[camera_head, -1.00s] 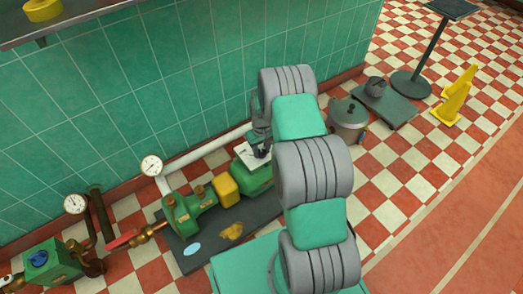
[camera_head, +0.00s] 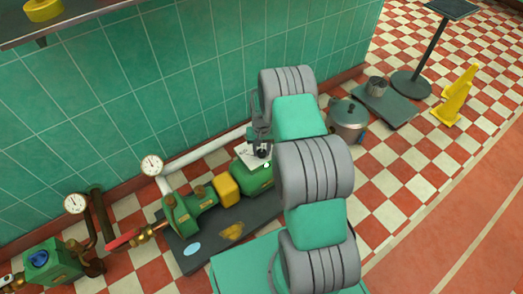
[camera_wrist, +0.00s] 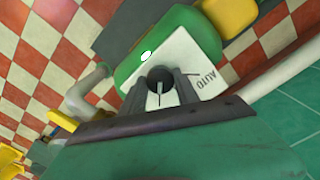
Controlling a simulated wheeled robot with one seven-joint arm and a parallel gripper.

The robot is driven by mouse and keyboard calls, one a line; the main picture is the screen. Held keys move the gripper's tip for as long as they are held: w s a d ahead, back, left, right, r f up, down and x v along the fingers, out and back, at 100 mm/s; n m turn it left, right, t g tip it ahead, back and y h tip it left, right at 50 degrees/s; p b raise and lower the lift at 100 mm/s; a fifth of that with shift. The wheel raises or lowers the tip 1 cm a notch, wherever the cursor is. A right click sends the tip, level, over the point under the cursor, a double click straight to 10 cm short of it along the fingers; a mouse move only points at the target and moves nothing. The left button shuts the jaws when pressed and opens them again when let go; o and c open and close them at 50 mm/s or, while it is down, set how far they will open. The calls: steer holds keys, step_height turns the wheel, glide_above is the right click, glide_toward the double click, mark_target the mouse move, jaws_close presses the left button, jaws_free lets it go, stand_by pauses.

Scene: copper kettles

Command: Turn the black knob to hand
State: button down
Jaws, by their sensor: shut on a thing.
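The black knob (camera_wrist: 160,76) stands on a white plate (camera_wrist: 183,60) on top of a green motor housing (camera_head: 262,180). Its white pointer line runs toward the near side in the wrist view. The plate's AUTO mark (camera_wrist: 208,87) shows at the right, away from the pointer line. No HAND mark is readable; the near part of the plate is hidden by my gripper (camera_wrist: 161,90). My gripper is shut on the knob, one finger on each side. In the head view my gripper (camera_head: 261,146) is over the plate.
A yellow block (camera_head: 226,189) and a green pump (camera_head: 184,213) with a gauge (camera_head: 152,165) stand left on a dark base (camera_head: 205,245). A white pipe (camera_head: 205,150) runs along the wall behind. A lidded pot (camera_head: 347,118) stands to the right.

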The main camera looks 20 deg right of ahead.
mark_target(262, 152)
steer(key=c, duration=0.9)
jaws_free()
step_height(262, 152, up, 8)
steer(key=p, duration=0.2)
steer(key=shift+f+p, duration=0.1)
steer(key=shift+p, duration=0.2)
